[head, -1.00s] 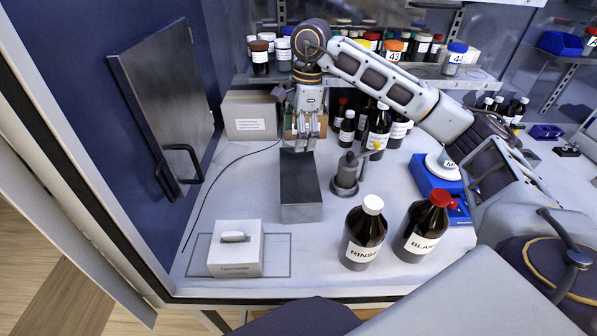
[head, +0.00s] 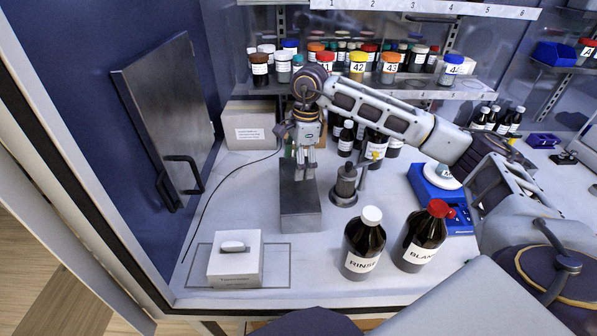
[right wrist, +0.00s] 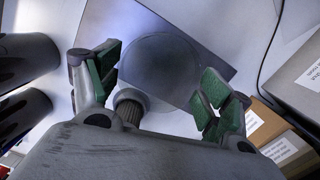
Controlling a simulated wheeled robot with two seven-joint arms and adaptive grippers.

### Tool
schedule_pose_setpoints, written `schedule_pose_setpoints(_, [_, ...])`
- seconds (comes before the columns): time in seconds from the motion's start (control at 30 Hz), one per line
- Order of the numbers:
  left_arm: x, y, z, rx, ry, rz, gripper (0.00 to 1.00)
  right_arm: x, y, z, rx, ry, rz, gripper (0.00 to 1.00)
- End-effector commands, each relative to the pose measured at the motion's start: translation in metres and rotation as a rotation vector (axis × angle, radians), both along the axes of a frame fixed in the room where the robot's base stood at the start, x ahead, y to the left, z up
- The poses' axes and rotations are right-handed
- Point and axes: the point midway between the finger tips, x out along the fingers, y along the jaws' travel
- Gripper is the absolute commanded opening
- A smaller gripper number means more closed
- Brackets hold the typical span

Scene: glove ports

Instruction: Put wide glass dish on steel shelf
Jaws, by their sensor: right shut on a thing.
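The steel shelf (head: 299,207) is a grey, box-shaped metal piece standing on the bench in the middle of the head view. Its dark flat top (right wrist: 205,50) also shows in the right wrist view. My right gripper (head: 304,174) points down at the shelf's far end. In the right wrist view, the round, see-through wide glass dish (right wrist: 160,68) lies between the green finger pads, and the gripper is shut on it. The dish overlaps the shelf top; I cannot tell whether they touch. In the head view the dish is not clearly visible. My left gripper is not in view.
A grey metal stand (head: 346,186) is close right of the shelf. RINSE (head: 364,244) and BLANK (head: 424,237) bottles stand in front right, a white box (head: 235,259) front left. A cardboard box (head: 250,125) and a cable lie behind left.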

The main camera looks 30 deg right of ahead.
Motion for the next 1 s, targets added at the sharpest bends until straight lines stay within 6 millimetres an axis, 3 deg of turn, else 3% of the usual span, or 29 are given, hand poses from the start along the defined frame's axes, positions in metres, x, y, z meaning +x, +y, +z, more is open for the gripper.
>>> schedule_pose_setpoints(0.4, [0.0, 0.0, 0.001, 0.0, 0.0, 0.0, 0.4, 0.0, 0.0, -0.004, 0.0, 0.0, 0.0, 0.54])
schedule_pose_setpoints(0.8, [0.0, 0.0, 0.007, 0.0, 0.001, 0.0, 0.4, 0.0, 0.0, -0.038, 0.0, 0.0, 0.0, 0.54])
schedule_pose_setpoints(1.0, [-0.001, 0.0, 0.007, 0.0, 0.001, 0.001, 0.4, 0.0, 0.0, -0.04, 0.0, -0.001, 0.0, 0.54])
